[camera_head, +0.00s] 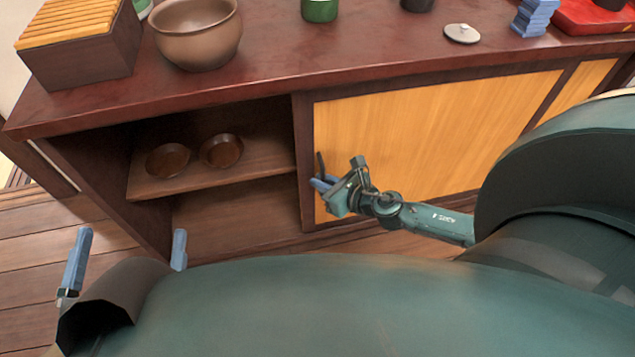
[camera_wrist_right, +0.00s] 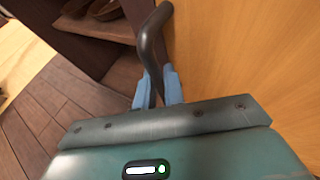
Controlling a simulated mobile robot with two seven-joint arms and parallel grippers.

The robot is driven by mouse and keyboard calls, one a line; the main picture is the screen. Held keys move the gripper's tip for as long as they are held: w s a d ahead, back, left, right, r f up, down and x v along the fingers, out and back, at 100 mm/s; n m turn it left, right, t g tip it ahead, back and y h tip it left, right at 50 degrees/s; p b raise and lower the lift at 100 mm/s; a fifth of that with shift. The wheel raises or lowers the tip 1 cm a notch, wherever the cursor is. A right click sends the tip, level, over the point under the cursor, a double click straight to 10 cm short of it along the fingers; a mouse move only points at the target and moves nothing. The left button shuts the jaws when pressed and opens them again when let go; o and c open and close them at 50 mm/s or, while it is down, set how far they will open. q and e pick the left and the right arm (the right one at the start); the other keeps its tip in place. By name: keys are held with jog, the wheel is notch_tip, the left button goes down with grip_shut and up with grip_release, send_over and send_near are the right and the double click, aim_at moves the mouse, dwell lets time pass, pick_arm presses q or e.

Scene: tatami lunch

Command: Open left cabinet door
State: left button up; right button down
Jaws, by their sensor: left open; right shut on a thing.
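The cabinet (camera_head: 200,95) has an open bay on the left, with its inside shelf (camera_head: 265,168) showing. To the right of this bay is a yellow wooden door panel (camera_head: 430,125) in a dark frame. A dark handle (camera_head: 320,163) is on the panel's left side; it also shows in the right wrist view (camera_wrist_right: 150,45). My right gripper (camera_head: 322,184) is shut on this handle, its blue fingers on either side of the bar. My left gripper (camera_head: 127,254) is open and empty, low in front of the open bay.
Two brown bowls (camera_head: 168,160) sit on the shelf. On the countertop (camera_head: 300,55) are a slatted box (camera_head: 80,50), a large brown pot (camera_head: 198,38), a green cup (camera_head: 319,10), a lid (camera_head: 462,33) and a red tray (camera_head: 590,20). Wooden floor (camera_head: 30,235) is clear at left.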

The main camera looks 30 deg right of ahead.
jog(key=shift+d, duration=0.15)
jog(key=c, duration=1.8)
grip_release()
jog(key=shift+b+v, duration=0.4)
jog(key=shift+v, duration=6.15)
jog(key=shift+r, duration=0.15)
